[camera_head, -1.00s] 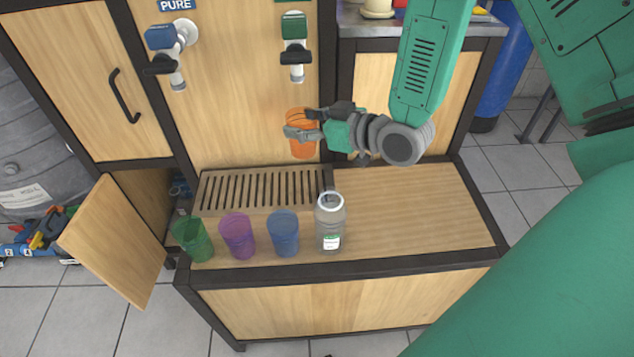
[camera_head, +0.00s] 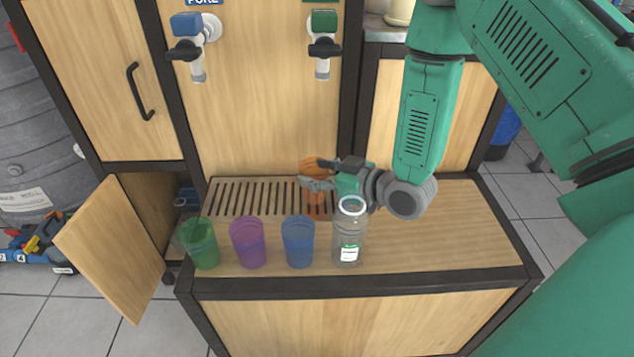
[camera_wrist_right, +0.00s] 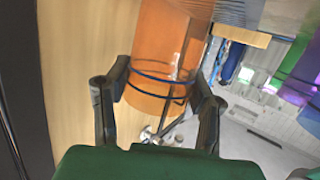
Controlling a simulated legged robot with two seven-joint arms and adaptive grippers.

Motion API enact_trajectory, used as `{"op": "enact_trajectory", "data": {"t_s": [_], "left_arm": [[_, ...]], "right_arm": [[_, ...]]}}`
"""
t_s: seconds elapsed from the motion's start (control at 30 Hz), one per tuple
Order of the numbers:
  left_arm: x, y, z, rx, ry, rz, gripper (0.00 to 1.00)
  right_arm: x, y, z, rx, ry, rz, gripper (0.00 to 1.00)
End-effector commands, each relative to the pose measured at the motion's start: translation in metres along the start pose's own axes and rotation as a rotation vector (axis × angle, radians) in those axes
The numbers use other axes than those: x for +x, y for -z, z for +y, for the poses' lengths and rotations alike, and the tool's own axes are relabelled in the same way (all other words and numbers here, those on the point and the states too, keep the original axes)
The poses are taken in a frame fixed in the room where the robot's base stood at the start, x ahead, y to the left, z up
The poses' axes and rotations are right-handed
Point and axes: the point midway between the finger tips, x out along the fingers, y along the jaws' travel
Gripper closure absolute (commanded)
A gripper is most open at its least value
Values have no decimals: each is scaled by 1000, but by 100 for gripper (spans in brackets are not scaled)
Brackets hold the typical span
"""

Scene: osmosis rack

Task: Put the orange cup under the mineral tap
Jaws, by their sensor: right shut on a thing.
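The orange cup (camera_head: 313,168) is in my right gripper (camera_head: 318,178), low over the right end of the slatted drip grate (camera_head: 240,197). The gripper is shut on the cup, and its fingers cover part of it. In the right wrist view the orange cup (camera_wrist_right: 165,55) fills the space between the two fingers (camera_wrist_right: 158,105). The green-handled tap (camera_head: 323,45) is on the wood panel above the cup; its label is cut off at the top. I cannot tell whether the cup touches the grate. My left gripper is not in view.
A green cup (camera_head: 200,243), a purple cup (camera_head: 248,242), a blue cup (camera_head: 298,241) and a clear bottle (camera_head: 349,235) stand along the front of the counter. The blue-handled PURE tap (camera_head: 190,45) is at left. The counter's right side (camera_head: 460,225) is clear.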

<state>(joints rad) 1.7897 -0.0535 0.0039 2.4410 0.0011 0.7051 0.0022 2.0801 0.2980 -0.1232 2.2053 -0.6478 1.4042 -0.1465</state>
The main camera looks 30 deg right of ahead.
Motion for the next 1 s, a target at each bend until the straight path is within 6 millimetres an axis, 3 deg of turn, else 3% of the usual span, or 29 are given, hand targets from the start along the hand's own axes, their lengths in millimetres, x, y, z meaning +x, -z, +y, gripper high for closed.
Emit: {"op": "enact_trajectory", "data": {"t_s": [0.03, 0.1, 0.3, 0.33, 0.37, 0.4, 0.77, 1.0], "left_arm": [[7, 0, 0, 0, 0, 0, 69], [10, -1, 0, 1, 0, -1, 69], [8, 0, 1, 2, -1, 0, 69], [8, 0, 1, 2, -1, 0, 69], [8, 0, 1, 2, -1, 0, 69], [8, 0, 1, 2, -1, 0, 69], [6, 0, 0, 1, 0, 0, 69], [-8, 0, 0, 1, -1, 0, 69]], "right_arm": [[2, -14, 3, 4, -1, -2, 72], [3, -21, 4, 6, -1, 0, 72], [2, -19, 6, 7, -2, 3, 72], [3, -19, 5, 6, -2, 2, 45], [3, -18, 4, 5, -2, 1, 34], [3, -18, 4, 5, -2, 0, 31], [-1, -17, 2, 4, -2, 0, 31], [-43, -18, 6, 10, -4, -3, 31]]}}
